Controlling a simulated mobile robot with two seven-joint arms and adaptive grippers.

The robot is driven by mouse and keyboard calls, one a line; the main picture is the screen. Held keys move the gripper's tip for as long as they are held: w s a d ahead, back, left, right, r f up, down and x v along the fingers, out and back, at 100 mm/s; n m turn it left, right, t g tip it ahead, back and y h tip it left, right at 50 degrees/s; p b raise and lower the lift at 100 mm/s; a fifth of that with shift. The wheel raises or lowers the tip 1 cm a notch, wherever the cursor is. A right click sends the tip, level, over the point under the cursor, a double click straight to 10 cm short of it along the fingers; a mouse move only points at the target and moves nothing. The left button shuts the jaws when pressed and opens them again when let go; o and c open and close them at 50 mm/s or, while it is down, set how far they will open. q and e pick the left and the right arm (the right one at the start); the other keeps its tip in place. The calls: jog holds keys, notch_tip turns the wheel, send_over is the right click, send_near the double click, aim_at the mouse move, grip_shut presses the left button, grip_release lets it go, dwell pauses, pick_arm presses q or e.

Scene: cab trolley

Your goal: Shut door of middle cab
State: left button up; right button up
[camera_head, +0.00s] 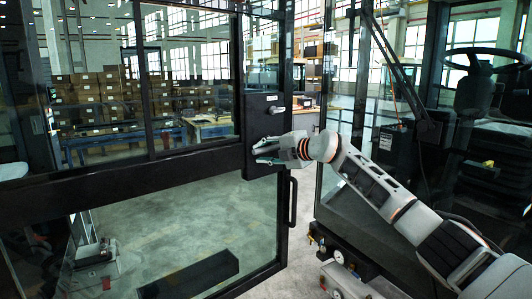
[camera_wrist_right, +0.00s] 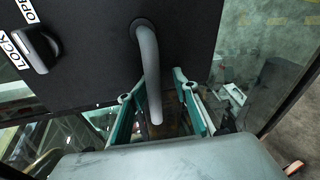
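The cab door (camera_head: 262,170) is a black frame with large glass panes and stands across the left and middle of the head view. A black lock panel (camera_head: 257,104) on its right edge carries a grey lever handle (camera_head: 276,110). In the right wrist view, the teal fingers of my right gripper (camera_wrist_right: 153,90) are apart. The curved handle (camera_wrist_right: 149,60) hangs down between them; I cannot tell whether they touch it. I do not make out my left gripper.
A dark knob (camera_wrist_right: 38,48) with lock and open labels sits beside the handle. A cab interior with a steering wheel (camera_head: 487,62) is at the right. Stacked boxes (camera_head: 95,95) and a workbench (camera_head: 210,128) stand behind the glass. Grey floor (camera_head: 190,210) shows through the lower pane.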

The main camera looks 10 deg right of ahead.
jog(key=v, duration=0.8)
jog(key=shift+r, duration=0.15)
